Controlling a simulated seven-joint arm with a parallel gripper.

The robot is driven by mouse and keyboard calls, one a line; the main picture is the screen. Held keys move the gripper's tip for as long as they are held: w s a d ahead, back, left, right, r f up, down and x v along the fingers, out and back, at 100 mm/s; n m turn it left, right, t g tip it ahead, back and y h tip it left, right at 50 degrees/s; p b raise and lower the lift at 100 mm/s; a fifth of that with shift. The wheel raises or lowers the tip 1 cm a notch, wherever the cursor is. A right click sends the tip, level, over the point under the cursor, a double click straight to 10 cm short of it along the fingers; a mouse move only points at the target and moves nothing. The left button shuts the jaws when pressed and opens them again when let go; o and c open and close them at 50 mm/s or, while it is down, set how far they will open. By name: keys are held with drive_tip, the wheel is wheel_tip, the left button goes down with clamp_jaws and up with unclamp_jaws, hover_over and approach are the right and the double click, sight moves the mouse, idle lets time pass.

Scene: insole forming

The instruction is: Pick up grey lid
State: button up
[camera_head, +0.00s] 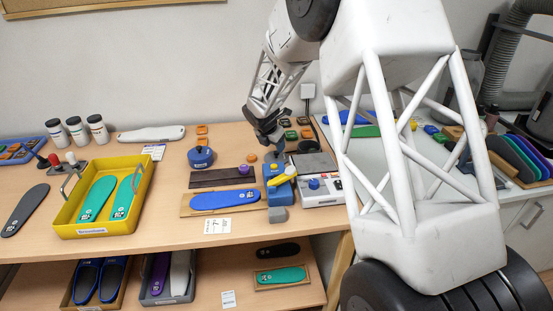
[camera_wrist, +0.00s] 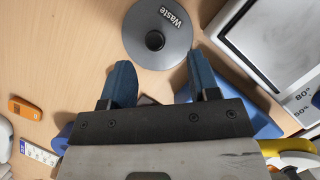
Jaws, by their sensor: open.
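The grey lid (camera_wrist: 157,38) is a round disc marked "Waste" with a black knob at its centre. In the wrist view it lies at the top middle, just beyond my fingertips. My gripper (camera_wrist: 158,75) is open, with its two blue fingers apart and nothing between them. The knob sits ahead of the gap between the fingers, untouched. In the head view my gripper (camera_head: 270,138) points down over the back of the table, near the blue press with the yellow handle (camera_head: 283,178).
A blue round pot (camera_head: 200,157) stands to the left. A yellow tray (camera_head: 105,160) holds green insoles. Bare wood lies left of the lid.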

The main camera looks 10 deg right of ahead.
sight(276, 152)
drive_tip(key=shift+w+x, duration=0.15)
drive_tip(key=shift+x, duration=1.1)
drive_tip(key=shift+w+x, duration=0.15)
drive_tip(key=shift+x, duration=1.1)
drive_tip(key=shift+a, duration=0.15)
drive_tip(key=c, duration=1)
